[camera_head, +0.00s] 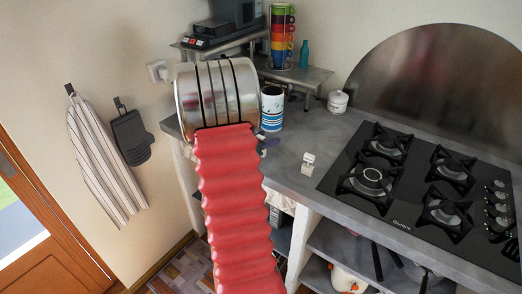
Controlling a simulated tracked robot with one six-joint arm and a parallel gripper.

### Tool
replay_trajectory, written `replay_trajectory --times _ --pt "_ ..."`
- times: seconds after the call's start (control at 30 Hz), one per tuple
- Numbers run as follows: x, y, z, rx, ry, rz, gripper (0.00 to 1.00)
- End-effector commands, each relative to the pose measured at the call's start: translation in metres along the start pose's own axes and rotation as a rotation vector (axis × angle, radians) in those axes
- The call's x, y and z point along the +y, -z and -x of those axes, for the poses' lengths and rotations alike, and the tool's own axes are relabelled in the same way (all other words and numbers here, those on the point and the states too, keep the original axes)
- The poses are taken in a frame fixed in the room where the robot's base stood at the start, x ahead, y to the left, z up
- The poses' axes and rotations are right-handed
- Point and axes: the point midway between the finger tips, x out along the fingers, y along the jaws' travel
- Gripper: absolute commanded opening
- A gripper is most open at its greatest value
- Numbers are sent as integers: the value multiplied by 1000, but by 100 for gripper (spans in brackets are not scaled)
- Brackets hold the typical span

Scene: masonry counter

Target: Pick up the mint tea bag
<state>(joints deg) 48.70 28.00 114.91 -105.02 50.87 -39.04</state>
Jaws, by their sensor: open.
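A small pale object (308,163), which looks like a tea bag with its tag, is on the grey counter (330,130) left of the hob. It is too small for me to read any mint label. My red arm rises from the bottom of the view to a banded metal drum at its top. My gripper cannot be made out; the arm hides the area behind it. Some small pale and dark bits (268,144) show just right of the drum's lower edge, too small to identify.
A blue-and-white patterned cup (272,108) stands right beside the drum. A white lidded pot (338,101) is farther back. A raised shelf (300,75) holds stacked coloured cups (282,35) and a teal bottle (304,54). A black gas hob (420,190) fills the right.

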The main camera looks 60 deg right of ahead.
Motion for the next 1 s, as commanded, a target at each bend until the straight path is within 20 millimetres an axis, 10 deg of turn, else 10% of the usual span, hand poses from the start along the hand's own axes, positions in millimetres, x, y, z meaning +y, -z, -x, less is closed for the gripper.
replay_trajectory --times 0.63,1.0 --pt "0 0 -7 1 -1 1 48" --pt "1 0 -6 1 -1 1 22"
